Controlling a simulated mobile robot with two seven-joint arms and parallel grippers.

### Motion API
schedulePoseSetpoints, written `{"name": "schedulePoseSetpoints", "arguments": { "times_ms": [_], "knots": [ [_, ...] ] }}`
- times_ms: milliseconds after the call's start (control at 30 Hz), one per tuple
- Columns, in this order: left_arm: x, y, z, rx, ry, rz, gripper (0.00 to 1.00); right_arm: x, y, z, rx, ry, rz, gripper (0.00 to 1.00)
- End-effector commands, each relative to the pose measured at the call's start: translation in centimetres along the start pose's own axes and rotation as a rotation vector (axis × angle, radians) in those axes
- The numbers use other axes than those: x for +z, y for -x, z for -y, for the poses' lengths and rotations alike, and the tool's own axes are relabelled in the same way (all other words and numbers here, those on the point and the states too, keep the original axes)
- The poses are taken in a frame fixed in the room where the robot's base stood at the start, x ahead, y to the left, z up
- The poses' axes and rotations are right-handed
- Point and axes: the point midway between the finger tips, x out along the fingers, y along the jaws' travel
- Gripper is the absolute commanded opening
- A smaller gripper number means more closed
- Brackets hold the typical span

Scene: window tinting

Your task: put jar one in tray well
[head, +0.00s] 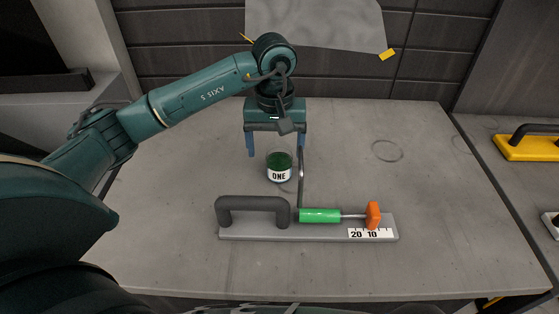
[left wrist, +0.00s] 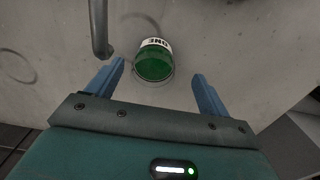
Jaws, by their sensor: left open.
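Jar one (head: 279,167) is a small green jar with a white label reading ONE, standing upright on the grey table. In the left wrist view the jar (left wrist: 153,64) lies between and just beyond my fingertips. My left gripper (head: 276,150) points down over the table behind the jar, its two blue fingers apart and empty. In the left wrist view my gripper (left wrist: 158,75) is open, with no finger visibly touching the jar. I cannot make out a tray well in either view. My right gripper is not in view.
A grey bar with a dark handle (head: 252,204) lies in front of the jar. A green-handled tool with an orange end (head: 320,215) lies along it. A bent metal rod (head: 301,185) stands close right of the jar. A yellow tool (head: 527,147) lies far right.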

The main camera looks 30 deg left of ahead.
Motion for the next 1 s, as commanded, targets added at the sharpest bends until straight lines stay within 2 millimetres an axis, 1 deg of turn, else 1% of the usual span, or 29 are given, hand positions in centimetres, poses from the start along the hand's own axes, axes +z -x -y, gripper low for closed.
{"name": "schedulePoseSetpoints", "arguments": {
  "times_ms": [133, 267, 400, 500, 700, 1000],
  "knots": [
    [-0.1, -1.1, -0.3, -0.001, 0.0, 0.004, 0.8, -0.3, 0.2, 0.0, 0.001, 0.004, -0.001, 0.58],
    [-0.4, -3.1, -0.8, -0.001, 0.001, 0.006, 0.8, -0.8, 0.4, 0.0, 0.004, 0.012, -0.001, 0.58],
    [-0.5, -4.8, -0.8, 0.0, 0.001, 0.002, 0.8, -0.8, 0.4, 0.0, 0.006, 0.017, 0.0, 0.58],
    [-0.6, -5.4, -0.8, 0.001, 0.001, 0.001, 0.8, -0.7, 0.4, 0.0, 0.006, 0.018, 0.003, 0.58],
    [-0.6, -5.4, -0.8, 0.001, 0.001, 0.0, 0.8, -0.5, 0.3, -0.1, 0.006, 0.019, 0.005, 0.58],
    [-0.6, -5.4, -0.8, 0.001, 0.001, 0.0, 0.55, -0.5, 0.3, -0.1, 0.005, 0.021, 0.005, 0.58]
  ]
}}
